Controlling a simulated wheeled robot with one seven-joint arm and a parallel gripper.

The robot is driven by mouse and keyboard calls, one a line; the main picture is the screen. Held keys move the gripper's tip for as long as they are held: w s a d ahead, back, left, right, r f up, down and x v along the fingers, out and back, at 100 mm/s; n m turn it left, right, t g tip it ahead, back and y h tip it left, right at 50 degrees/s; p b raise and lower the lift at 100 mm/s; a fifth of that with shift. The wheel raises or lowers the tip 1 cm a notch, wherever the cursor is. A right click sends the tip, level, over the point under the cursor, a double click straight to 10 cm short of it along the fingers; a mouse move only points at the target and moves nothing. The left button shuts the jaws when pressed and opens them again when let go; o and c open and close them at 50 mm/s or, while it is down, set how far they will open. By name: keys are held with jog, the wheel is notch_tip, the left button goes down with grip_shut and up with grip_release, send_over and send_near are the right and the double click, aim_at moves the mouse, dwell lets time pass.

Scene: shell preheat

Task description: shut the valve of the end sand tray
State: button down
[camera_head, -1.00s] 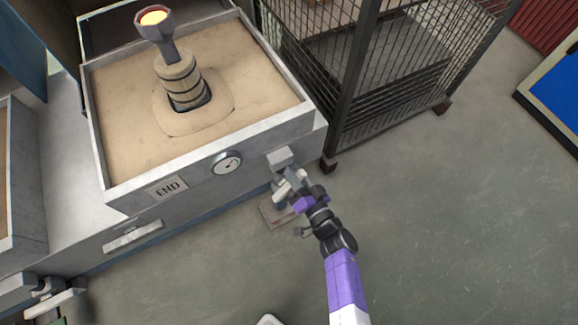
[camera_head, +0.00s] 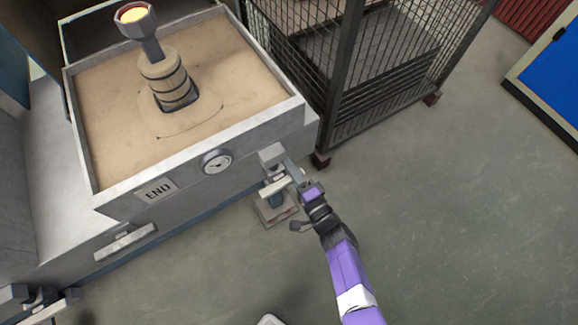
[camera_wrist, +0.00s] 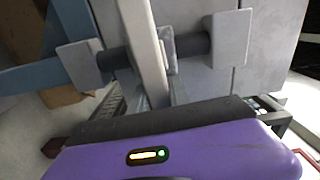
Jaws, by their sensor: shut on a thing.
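The end sand tray (camera_head: 125,175) is a grey, sand-filled box with an "END" plate and a round gauge on its front. Its valve (camera_head: 271,155) is at the tray's front right corner, with a grey block and a short pipe below. A pale bar handle (camera_head: 272,188) crosses in front of it. My gripper (camera_head: 294,178) is at the right end of this handle, shut on it. In the wrist view, a pale bar (camera_wrist: 143,45) runs down to my gripper, and a dark shaft crosses behind it. The fingertips are partly hidden.
A wire cage (camera_head: 345,95) stands close behind the valve. A second valve (camera_head: 45,297) is at the lower left. The floor (camera_head: 445,200) to the right is clear.

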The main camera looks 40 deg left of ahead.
jog(key=shift+f+m, duration=0.25)
jog(key=shift+m, duration=0.15)
jog(key=c, duration=1.2)
grip_release()
jog(key=shift+c, duration=0.2)
jog(key=shift+r, duration=0.1)
jog(key=p+v, duration=0.3)
jog(key=v, duration=0.4)
jog(key=shift+s+d, duration=0.15)
jog(key=shift+d, duration=0.2)
